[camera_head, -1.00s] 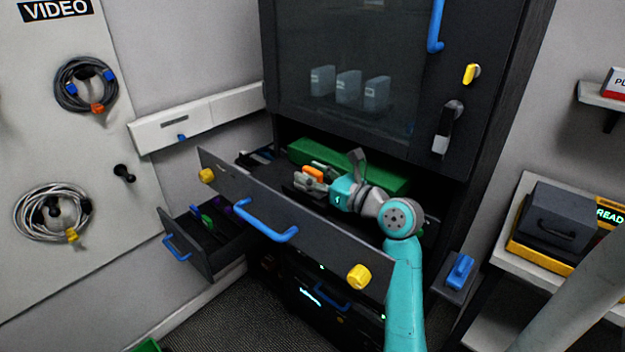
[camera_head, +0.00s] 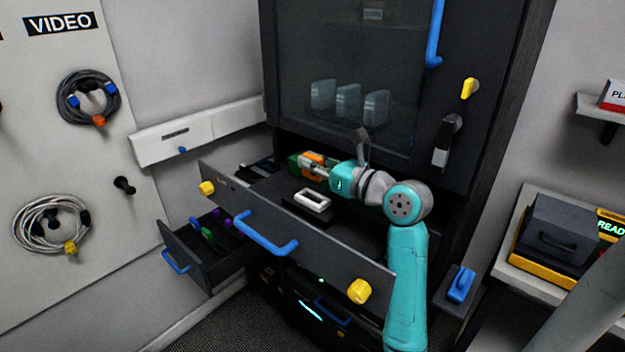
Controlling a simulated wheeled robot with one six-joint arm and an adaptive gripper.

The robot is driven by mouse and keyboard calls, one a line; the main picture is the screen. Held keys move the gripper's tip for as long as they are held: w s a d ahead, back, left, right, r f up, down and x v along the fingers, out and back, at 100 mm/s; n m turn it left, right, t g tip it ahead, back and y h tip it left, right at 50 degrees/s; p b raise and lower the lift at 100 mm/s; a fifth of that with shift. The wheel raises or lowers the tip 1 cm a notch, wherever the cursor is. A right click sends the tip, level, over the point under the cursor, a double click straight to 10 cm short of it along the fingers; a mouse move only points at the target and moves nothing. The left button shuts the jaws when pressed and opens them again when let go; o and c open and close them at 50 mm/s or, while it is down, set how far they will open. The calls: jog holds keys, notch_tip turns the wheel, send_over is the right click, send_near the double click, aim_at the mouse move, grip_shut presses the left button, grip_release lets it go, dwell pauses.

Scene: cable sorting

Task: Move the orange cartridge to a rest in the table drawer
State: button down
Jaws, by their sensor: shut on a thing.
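The orange cartridge (camera_head: 314,157) is between the fingers of my gripper (camera_head: 313,165), above the back part of the large open drawer. My gripper is shut on it and hides part of it. A pale rectangular frame with a dark centre (camera_head: 312,200) sits in this drawer, below and apart from the cartridge. The large drawer (camera_head: 320,247) is pulled out and has a blue handle and yellow knobs. A smaller open drawer (camera_head: 180,255) at lower left has a blue handle and holds green and purple things. I cannot tell which drawer is the table drawer.
A green block (camera_head: 293,160) shows behind my gripper, mostly hidden. Above stands a dark glass-fronted cabinet (camera_head: 345,50) with clear containers inside. A blue handle (camera_head: 434,30) and yellow knob (camera_head: 469,88) project at right.

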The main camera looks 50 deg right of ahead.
aim_at(313, 156)
jog(key=shift+r, duration=3.35)
